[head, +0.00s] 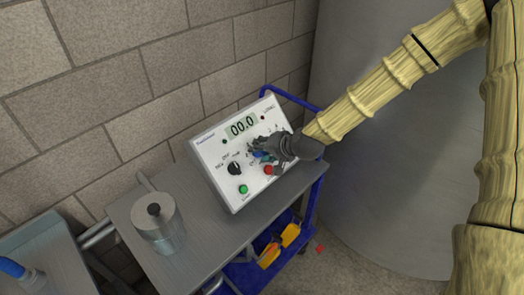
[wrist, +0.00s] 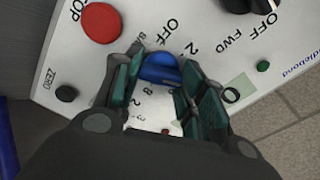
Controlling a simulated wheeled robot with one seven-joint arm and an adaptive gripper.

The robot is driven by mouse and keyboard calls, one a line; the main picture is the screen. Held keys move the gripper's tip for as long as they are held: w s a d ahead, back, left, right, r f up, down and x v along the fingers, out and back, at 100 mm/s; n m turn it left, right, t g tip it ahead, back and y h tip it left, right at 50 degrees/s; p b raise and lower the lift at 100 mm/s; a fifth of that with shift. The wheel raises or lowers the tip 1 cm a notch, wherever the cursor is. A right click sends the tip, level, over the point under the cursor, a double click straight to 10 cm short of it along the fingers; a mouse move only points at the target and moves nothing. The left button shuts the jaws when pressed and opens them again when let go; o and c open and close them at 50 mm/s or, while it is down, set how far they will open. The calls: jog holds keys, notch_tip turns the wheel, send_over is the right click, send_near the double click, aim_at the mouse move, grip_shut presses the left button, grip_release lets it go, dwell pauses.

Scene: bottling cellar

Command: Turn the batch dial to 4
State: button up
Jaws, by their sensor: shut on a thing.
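The control box (head: 208,158) stands on the cart, with a sloping white face. The batch dial, a blue knob (wrist: 160,68), is on that face; in the head view my gripper mostly covers it. My gripper (head: 262,150) reaches in from the right. In the wrist view my gripper (wrist: 155,85) is shut on the blue knob, one finger on each side. Printed figures and "OFF" ring the knob, partly hidden by the fingers. Where the knob points cannot be told.
A red stop button (wrist: 101,23) sits close beside the fingers. A black selector knob (head: 234,168) and a green button (head: 243,189) are on the same face. The display (head: 242,125) reads 00.0. A metal canister (head: 158,228) stands left on the cart (head: 205,238).

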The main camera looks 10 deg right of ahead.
dwell(0.3)
jog(key=o, duration=1)
jog(key=shift+d, duration=0.1)
jog(key=shift+o, duration=0.2)
jog(key=v, duration=1.2)
